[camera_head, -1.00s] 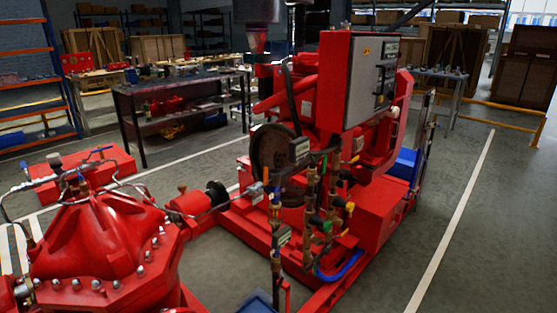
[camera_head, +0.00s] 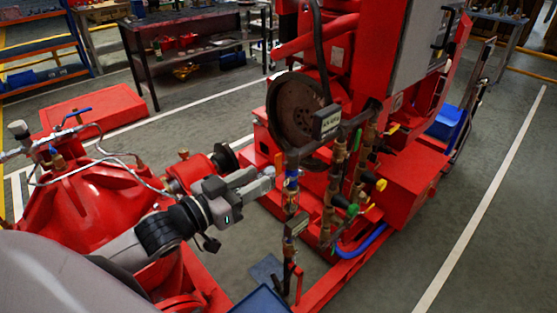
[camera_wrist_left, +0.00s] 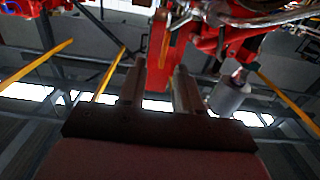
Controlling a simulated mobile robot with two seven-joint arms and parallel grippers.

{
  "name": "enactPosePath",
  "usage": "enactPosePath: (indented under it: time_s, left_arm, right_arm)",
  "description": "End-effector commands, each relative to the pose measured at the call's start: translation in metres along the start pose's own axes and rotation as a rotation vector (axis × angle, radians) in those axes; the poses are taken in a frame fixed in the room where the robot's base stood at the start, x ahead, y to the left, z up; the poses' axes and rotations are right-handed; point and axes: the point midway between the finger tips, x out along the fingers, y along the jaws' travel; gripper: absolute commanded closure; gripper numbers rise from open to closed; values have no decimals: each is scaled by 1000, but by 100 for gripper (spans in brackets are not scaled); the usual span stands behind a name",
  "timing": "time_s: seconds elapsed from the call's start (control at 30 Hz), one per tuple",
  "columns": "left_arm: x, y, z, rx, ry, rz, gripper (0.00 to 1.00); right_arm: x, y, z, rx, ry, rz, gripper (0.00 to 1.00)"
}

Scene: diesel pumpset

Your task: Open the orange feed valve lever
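The orange feed valve lever (camera_head: 278,164) stands upright at the top of a thin vertical pipe with a blue fitting (camera_head: 292,181), in front of the red pumpset. My left gripper (camera_head: 270,180) is just left of and slightly below the lever, pointing toward it. An orange strip, probably the lever (camera_wrist_left: 164,45), shows beyond the fingertips there. I cannot tell whether a finger touches it. My right gripper is not in view.
Brass pipes with a green handle (camera_head: 352,210) and a yellow handle (camera_head: 381,185) stand right of the lever. A grey gauge box (camera_head: 327,122) and a flywheel (camera_head: 297,110) are behind. A red pump casing (camera_head: 85,200) lies left. Open floor (camera_head: 480,240) is at the right.

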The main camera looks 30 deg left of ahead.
Motion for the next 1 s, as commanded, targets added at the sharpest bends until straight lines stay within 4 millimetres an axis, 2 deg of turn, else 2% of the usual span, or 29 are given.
enactPosePath:
  time_s: [0.1, 0.27, 0.7, 1.0]
  left_arm:
    - [4, -1, -10, 0, 18, 10, 66]
    - [14, -1, -11, -1, 21, 10, 66]
    - [61, 0, -11, 0, 18, 10, 66]
    - [73, 1, -10, 1, 16, 11, 66]
  right_arm:
    - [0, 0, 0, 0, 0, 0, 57]
    - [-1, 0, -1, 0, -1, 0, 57]
    - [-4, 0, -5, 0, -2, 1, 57]
    - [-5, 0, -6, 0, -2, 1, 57]
